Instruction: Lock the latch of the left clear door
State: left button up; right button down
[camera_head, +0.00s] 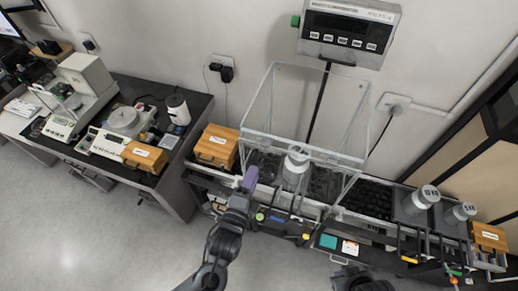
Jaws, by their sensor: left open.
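A clear box with a pale metal frame (364,126) stands on the middle bench, with a grey metal weight (297,167) inside it. Its clear panels are hard to see, and I cannot tell the left door's edges or whether it is closed. The latch is too small to make out. My left gripper (249,181) is open, with a purple part at its tip, in front of the box's lower left corner. I cannot tell whether it touches the frame. Of my right arm only a dark part shows at the bottom edge; its gripper is out of view.
A wooden case (216,147) stands just left of the box. Two more weights (421,199) (460,212) stand right. Balances (122,122) fill the left bench. The floor (110,235) is clear.

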aim_at(264, 146)
pick_arm(q)
jog(key=p+x, duration=0.1)
jog(key=x, duration=0.3)
jog(key=p+x, duration=0.1)
jog(key=x, duration=0.3)
jog(key=shift+w+d+r, duration=0.15)
jog(key=shift+w+r, duration=0.05)
jog(key=shift+w, duration=0.05)
jog(key=shift+x, duration=1)
jog(key=shift+f, duration=0.1)
grip_shut()
